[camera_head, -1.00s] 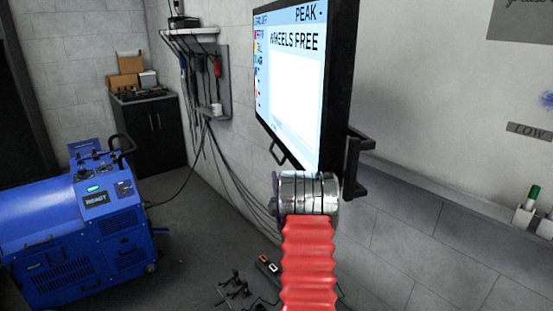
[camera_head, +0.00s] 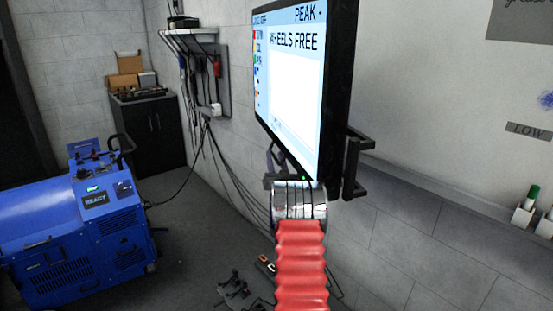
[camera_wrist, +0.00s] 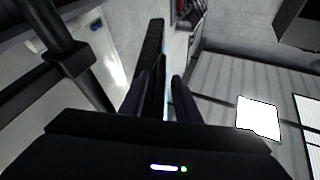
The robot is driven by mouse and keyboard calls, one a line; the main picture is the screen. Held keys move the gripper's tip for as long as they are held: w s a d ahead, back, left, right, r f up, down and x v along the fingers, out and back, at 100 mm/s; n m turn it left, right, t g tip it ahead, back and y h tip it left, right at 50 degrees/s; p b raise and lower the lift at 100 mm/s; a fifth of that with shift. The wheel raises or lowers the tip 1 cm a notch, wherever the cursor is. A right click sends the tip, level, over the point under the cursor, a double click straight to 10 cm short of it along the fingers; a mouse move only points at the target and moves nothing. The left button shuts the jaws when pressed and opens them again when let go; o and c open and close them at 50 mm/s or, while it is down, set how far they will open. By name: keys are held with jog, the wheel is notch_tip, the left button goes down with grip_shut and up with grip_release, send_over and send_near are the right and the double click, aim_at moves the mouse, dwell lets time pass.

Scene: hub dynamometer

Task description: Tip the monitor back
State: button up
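The monitor (camera_head: 297,85) is a thin black-framed screen at the upper middle of the head view, seen at a steep angle. Its screen reads "PEAK" and "WHEELS FREE". A dark bracket (camera_head: 357,160) shows behind its right side. My gripper is at the monitor's lower edge, mostly hidden behind my wrist in the head view. In the wrist view my gripper (camera_wrist: 162,78) has its two fingers on either side of the monitor's thin edge (camera_wrist: 153,50). A gap shows beside the right finger; contact on the left side is unclear.
A blue machine (camera_head: 75,235) reading "READY" stands on the floor at left. A black cabinet (camera_head: 150,130) with boxes is behind it, near a wall shelf (camera_head: 188,32) with hanging cables. A ledge with markers (camera_head: 525,205) runs along the right wall.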

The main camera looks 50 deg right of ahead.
jog(key=shift+c, duration=0.5)
grip_shut()
